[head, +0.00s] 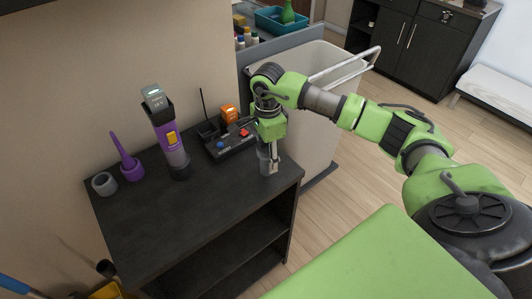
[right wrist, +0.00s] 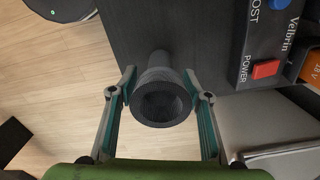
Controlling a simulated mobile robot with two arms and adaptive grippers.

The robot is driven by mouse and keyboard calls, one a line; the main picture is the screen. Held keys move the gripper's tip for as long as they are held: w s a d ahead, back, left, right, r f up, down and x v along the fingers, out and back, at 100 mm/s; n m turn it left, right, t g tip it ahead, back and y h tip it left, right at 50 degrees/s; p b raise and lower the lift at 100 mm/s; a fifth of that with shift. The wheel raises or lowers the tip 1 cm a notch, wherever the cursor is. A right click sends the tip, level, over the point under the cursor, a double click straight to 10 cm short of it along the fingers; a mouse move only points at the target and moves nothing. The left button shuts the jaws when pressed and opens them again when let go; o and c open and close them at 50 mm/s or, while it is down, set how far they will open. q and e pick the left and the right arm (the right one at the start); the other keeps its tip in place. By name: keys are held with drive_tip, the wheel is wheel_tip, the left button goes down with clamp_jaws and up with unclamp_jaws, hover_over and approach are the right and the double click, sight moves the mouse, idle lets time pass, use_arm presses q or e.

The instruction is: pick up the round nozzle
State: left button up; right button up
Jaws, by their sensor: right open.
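The round nozzle, a dark grey tube with a round open mouth, shows in the right wrist view (right wrist: 163,100) and stands near the right front edge of the dark cabinet top (head: 200,215). My right gripper (head: 269,160) points down over it, with one open finger on each side of the nozzle in the right wrist view (right wrist: 159,82). Gaps show between the fingers and the nozzle's wall. In the head view the gripper partly hides the nozzle. My left gripper is out of view.
A black control box (head: 230,143) with a red button stands just left of my right gripper. Further left are a purple-grey handheld device (head: 170,140), a purple pointed nozzle (head: 130,168) and a grey ring-shaped piece (head: 104,184). A pale cart (head: 318,125) stands behind.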

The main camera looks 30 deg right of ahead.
drive_tip(key=shift+f, duration=1.1)
drive_tip(key=c, duration=1.2)
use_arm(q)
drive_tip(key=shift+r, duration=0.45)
